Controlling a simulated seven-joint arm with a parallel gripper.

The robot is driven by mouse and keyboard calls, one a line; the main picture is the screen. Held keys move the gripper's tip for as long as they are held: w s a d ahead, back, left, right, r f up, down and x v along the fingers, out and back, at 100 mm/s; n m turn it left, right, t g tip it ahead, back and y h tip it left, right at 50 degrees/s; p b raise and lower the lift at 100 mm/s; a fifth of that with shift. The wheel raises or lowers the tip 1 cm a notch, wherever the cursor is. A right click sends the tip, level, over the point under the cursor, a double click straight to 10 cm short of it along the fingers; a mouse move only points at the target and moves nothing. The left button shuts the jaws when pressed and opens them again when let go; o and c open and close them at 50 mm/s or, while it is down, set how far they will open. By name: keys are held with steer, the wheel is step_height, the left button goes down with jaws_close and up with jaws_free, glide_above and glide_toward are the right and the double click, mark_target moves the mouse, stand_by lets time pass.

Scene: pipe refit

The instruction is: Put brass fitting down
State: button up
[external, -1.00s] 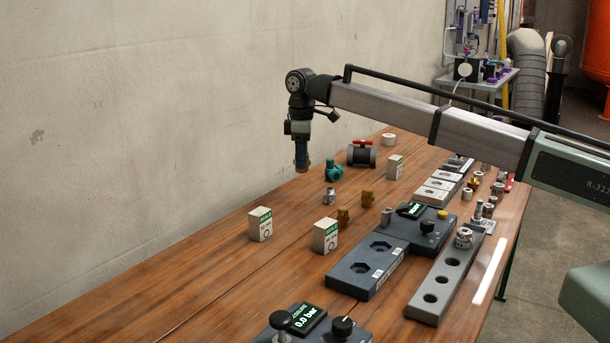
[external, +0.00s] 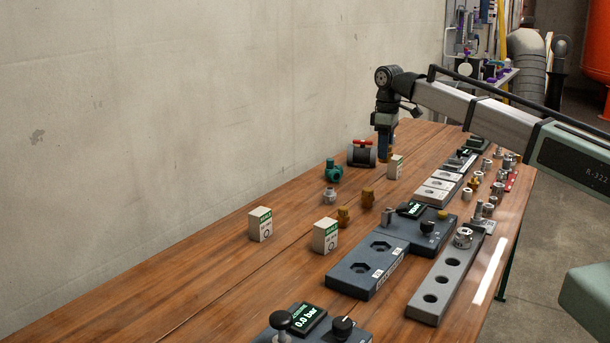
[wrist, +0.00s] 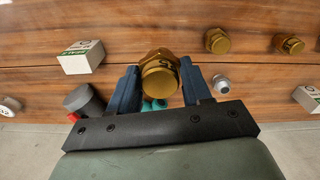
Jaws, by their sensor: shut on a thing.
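My gripper (external: 384,154) is shut on a brass fitting, which shows clearly in the wrist view (wrist: 160,74) between the two blue fingers. In the external view only a small part of the held fitting shows under the fingertips. My gripper is above the far part of the wooden table, by the valve with the red handle (external: 362,154) and a white box (external: 395,167). Two more brass fittings, a far one (external: 367,198) and a near one (external: 343,216), stand on the table.
A teal fitting (external: 333,171) and a silver fitting (external: 329,196) stand left of the brass ones. Two white boxes (external: 260,224) (external: 325,236) stand nearer. Dark fixture blocks (external: 362,275) and a grey rack (external: 437,296) line the right side. Bare wood lies at the left.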

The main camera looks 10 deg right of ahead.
steer(key=shift+w+f, duration=0.1)
steer(key=shift+f, duration=4.9)
steer(key=shift+f, duration=0.15)
steer(key=o, duration=1.1)
steer(key=shift+o, duration=0.2)
step_height(320, 180, up, 12)
steer(key=shift+r, duration=0.2)
